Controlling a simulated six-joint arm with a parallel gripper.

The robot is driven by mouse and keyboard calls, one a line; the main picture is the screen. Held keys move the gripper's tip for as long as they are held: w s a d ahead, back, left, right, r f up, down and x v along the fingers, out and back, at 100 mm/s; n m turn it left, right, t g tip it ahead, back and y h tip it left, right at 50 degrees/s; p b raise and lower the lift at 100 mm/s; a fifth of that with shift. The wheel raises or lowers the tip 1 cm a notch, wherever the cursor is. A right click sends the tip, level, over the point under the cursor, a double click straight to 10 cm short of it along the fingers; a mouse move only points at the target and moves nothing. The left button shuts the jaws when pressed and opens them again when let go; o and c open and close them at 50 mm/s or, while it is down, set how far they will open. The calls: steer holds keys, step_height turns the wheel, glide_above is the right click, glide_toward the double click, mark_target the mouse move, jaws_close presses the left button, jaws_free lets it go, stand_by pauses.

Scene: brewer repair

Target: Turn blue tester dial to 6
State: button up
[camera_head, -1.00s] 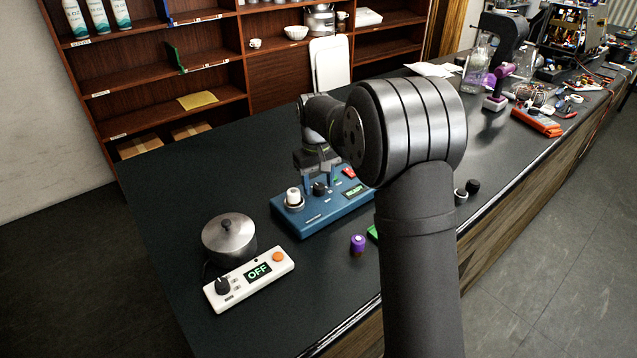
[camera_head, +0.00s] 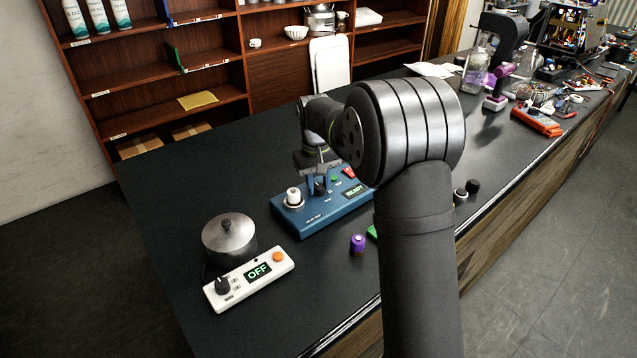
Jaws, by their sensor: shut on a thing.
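The blue tester (camera_head: 318,216) sits on the dark bench, with a lit READY display (camera_head: 354,191) and a red switch (camera_head: 348,172). A white, knob-like part (camera_head: 293,196) stands on its left end. My gripper (camera_head: 320,188) points down over the middle of the tester, shut on the black dial (camera_head: 319,189). The fingers cover most of the dial, and its pointer and numbers are too small to read.
A white control box (camera_head: 249,278) reading OFF and a metal pot (camera_head: 229,238) stand at the left. A purple-topped cylinder (camera_head: 358,244) is in front of the tester. Dark caps (camera_head: 472,187) stand at the right. The bench behind the tester is clear.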

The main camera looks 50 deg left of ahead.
mark_target(316, 185)
steer(key=m, duration=0.6)
steer(key=shift+a+m, duration=0.1)
steer(key=shift+m, duration=0.3)
steer(key=shift+r, duration=0.1)
stand_by(0.3)
steer(key=o, duration=1)
steer(key=r, duration=1.7)
steer(key=shift+s+a+r, duration=0.15)
steer(key=shift+s+a, duration=0.1)
steer(key=f, duration=1.7)
steer(key=shift+w+d+f, duration=0.25)
steer(key=shift+d, duration=0.05)
